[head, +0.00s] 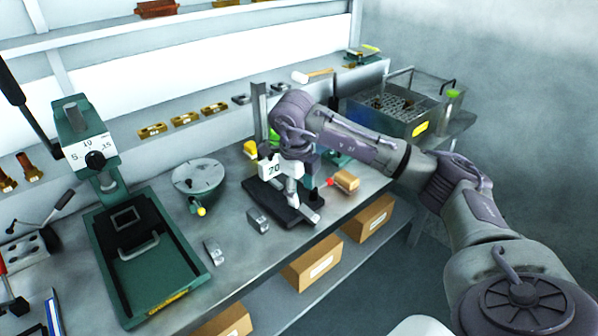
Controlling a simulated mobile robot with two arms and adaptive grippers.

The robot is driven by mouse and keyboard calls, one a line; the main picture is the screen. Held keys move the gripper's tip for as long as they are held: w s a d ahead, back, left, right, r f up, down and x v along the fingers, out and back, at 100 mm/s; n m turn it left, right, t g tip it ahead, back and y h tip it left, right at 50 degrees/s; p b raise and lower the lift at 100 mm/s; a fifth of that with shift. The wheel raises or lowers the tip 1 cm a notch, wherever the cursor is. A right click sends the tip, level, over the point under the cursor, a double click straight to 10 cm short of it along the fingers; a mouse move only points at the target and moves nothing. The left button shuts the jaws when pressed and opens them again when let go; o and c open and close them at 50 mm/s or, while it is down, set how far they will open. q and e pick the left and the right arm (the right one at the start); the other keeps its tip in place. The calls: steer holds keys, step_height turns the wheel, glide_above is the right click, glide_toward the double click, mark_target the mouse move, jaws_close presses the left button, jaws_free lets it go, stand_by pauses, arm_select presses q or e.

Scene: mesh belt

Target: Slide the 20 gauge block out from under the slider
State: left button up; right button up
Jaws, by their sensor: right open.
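A height gauge stands on the bench, with a dark base (270,198) and an upright grey column (259,112). A white piece marked 20 (271,169) shows above the base, in front of the column. I cannot tell whether it is the block itself or a face of the slider. My right gripper (291,182) points down just right of the white piece, low over the base. It is open, and my wrist hides part of the gauge and slider. I cannot tell whether the fingers touch anything. My left gripper is out of view.
Small metal blocks (258,220) lie in front of the gauge. A round plate (198,176) and a green press (147,254) stand to the left. A brown block (346,180) sits right of the gauge, and a wire basket (392,104) stands at the back right.

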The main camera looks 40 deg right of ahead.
mark_target(303, 208)
steer(key=f, duration=0.5)
steer(key=shift+w+d+f+p, duration=0.1)
steer(key=shift+d+f+p, duration=0.25)
steer(key=shift+f+p, duration=0.05)
jaws_close()
